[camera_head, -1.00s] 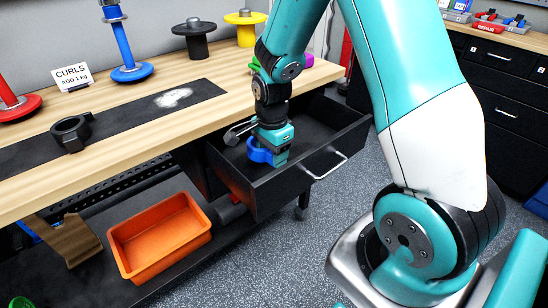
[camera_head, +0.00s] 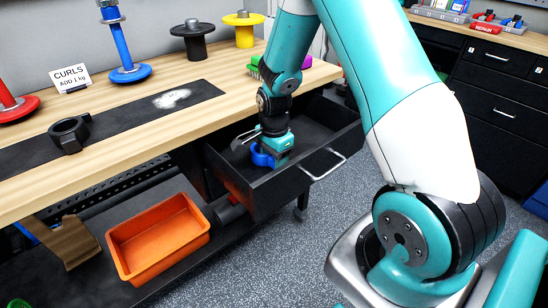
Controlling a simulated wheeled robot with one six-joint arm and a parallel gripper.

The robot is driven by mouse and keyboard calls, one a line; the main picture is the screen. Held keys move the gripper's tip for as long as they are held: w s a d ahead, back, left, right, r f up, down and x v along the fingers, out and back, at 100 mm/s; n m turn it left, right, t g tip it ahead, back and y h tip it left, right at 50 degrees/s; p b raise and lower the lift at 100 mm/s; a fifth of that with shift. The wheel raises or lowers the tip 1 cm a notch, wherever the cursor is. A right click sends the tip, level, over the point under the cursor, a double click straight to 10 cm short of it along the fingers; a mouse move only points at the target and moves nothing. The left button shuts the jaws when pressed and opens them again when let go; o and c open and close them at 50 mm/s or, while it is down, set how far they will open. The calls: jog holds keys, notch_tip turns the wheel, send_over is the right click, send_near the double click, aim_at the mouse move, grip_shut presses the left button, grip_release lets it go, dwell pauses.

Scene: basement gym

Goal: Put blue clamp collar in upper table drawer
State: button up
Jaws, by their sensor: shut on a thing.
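The blue clamp collar (camera_head: 262,157) is held by my gripper (camera_head: 272,160), which points down inside the open black upper table drawer (camera_head: 262,197). My gripper is shut on the collar. The collar is below the level of the drawer's rim. I cannot tell whether it touches the drawer floor, as the drawer's front wall hides its underside. The drawer is pulled out from under the wooden table top, with its pale handle (camera_head: 325,165) facing the aisle.
A black clamp collar (camera_head: 70,134) lies on the dark mat of the table (camera_head: 140,140). An orange bin (camera_head: 158,240) stands on the lower shelf. Blue (camera_head: 130,72), black (camera_head: 193,45) and yellow (camera_head: 244,35) weight posts stand along the back. Grey floor (camera_head: 330,230) is free to the right.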

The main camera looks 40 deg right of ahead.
jog(key=o, duration=1)
notch_tip(320, 180, up, 12)
jog(key=p, duration=0.1)
jog(key=s+a+r+n+y, duration=0.1)
jog(key=s+a+r+n, duration=0.3)
jog(key=a+r+n, duration=0.4)
jog(key=s+a+r+n+y, duration=0.1)
jog(key=s+a+n, duration=0.3)
jog(key=s+n, duration=0.1)
jog(key=s+a+r+n+y, duration=0.1)
jog(key=s+a+r+n, duration=0.1)
jog(key=s+a+n, duration=0.3)
jog(key=s+a+r+n+y, duration=0.1)
jog(key=s+a+n, duration=0.4)
jog(key=s+n, duration=0.1)
jog(key=shift+s+a+r+n, duration=0.1)
jog(key=shift+s+r+n, duration=0.1)
jog(key=shift+s, duration=0.25)
jog(key=shift+s+r+n, duration=0.2)
jog(key=shift+s, duration=0.25)
